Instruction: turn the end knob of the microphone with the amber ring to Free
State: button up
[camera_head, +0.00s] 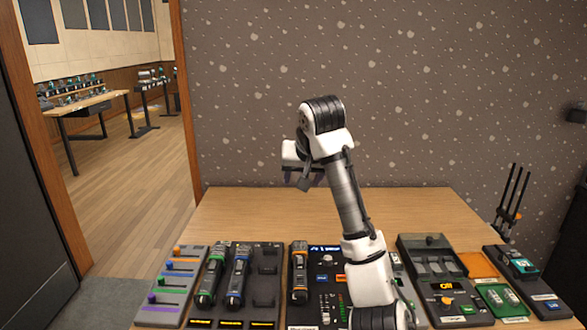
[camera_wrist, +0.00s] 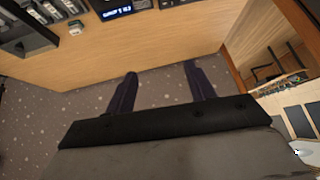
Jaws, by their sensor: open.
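My gripper (camera_head: 304,181) is raised above the far part of the table, away from the microphones. In the wrist view my gripper (camera_wrist: 160,78) has its two dark fingers apart with nothing between them.
A panel of coloured sliders (camera_head: 173,285) is at the left end of the table. A lit mixer display (camera_head: 327,250) adjoins the amber microphone. My arm crosses the mixer's right side. Further right are a fader console (camera_head: 435,290) and small boxes. The table's far strip (camera_head: 245,215) is clear.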

jog(key=shift+w+d+r+h, duration=0.1)
jog(key=shift+w+r+h, duration=0.25)
jog(key=shift+r, duration=0.45)
